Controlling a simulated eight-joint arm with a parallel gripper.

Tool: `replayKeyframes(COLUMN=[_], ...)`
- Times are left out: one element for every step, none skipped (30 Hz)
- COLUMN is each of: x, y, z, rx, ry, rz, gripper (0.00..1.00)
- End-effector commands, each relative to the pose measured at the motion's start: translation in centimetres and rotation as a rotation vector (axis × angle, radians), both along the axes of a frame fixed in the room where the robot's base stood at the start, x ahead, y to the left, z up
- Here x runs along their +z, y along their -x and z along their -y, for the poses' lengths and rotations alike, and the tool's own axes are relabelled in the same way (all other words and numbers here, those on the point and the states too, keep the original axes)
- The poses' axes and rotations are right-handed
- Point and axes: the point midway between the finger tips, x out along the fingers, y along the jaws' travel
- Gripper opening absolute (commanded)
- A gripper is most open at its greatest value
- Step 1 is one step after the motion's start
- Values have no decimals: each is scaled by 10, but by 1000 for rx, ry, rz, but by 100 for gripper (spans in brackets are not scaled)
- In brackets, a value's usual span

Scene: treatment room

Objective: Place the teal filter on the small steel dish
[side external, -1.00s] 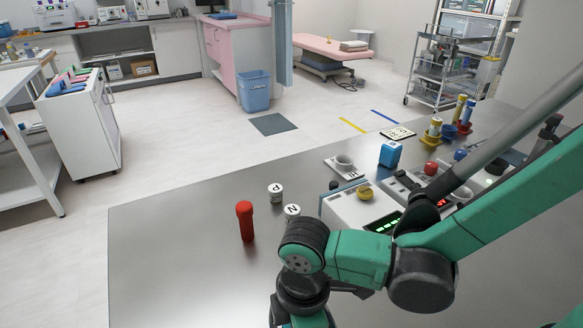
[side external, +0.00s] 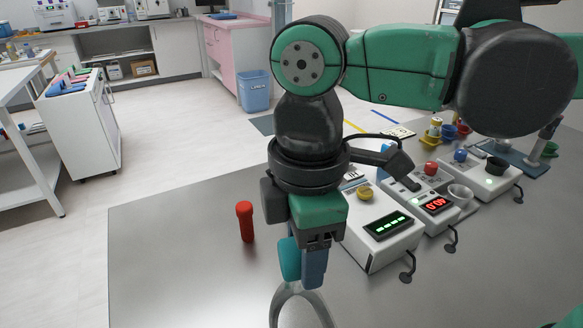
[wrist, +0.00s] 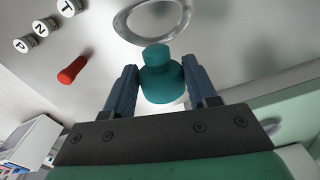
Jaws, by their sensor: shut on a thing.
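The teal filter (wrist: 163,84) is a round, bottle-like piece with a narrower knob. It sits between the two blue fingers of my gripper (wrist: 161,78), which are shut on it. In the side external view, my gripper (side external: 303,270) points down, with the teal filter (side external: 289,258) at its left side, partly hidden by a finger. A pale steel ring shape, apparently the rim of the small steel dish (side external: 284,296), shows just below the fingers and is cut off by the frame. In the wrist view, this rim (wrist: 122,25) lies just beyond the filter; they look apart.
A red tube (side external: 246,222) stands left of my gripper. White lettered cylinders (wrist: 41,28) show beyond the red tube (wrist: 72,71) in the wrist view. White devices with displays (side external: 380,235) stand to the right. The left front of the table (side external: 180,260) is clear.

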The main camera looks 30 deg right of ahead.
Motion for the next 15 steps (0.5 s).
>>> replayKeyframes(x=[8, 13, 18, 21, 24, 28, 30, 31, 33, 34, 35, 36, 36, 37, 37], y=[0, 0, 0, 0, 0, 0, 0, 1, 1, 1, 1, 1, 1, 1, 0], z=[0, 0, 0, 0, 0, 0, 0, 0, 2, 2, 4, 5, 6, 7, 8], rx=[0, 0, 0, 0, 0, 1, 6, 15, 36, 58, 83, 120, 145, 171, 200], ry=[0, 0, 0, 0, 0, 0, 1, 2, 5, 8, 13, 18, 22, 25, 29], rz=[0, 0, 0, 0, 0, 1, 7, 18, 44, 72, 103, 147, 180, 210, 245], gripper=[0, 0, 0, 0, 0, 0, 0, 0, 0, 0, 0, 0, 0, 0, 0])
